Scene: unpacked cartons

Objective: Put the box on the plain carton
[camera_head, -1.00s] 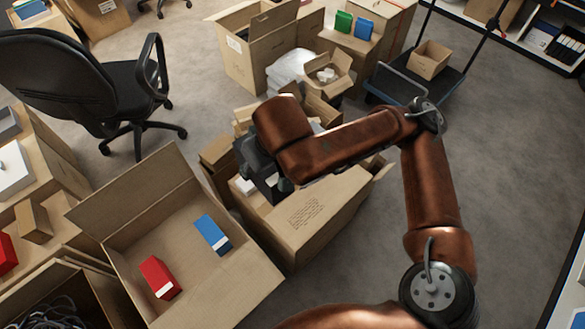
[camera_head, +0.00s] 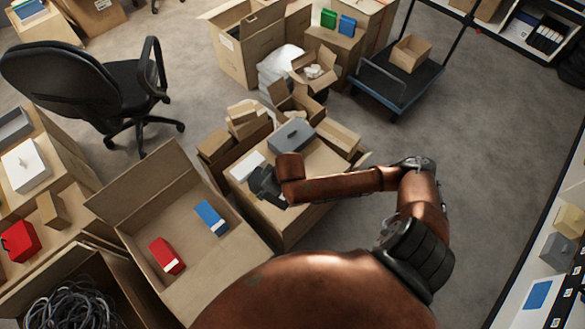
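My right gripper (camera_head: 266,187) is low over the middle carton (camera_head: 287,224), at the end of the copper arm coming in from the right. Its fingers are dark and partly hidden, so I cannot tell whether they are open or shut. A grey box (camera_head: 291,135) with a dark handle stands on this carton, just behind the wrist and apart from the fingers. A small white item (camera_head: 247,165) lies left of the gripper on the same carton. Which carton is the plain one I cannot tell. My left gripper is not in view.
An open carton (camera_head: 160,205) at left holds a red box (camera_head: 167,256) and a blue box (camera_head: 211,217). Open flaps and small cartons crowd behind the gripper. A cart (camera_head: 395,85) stands at the back, and clear floor lies right.

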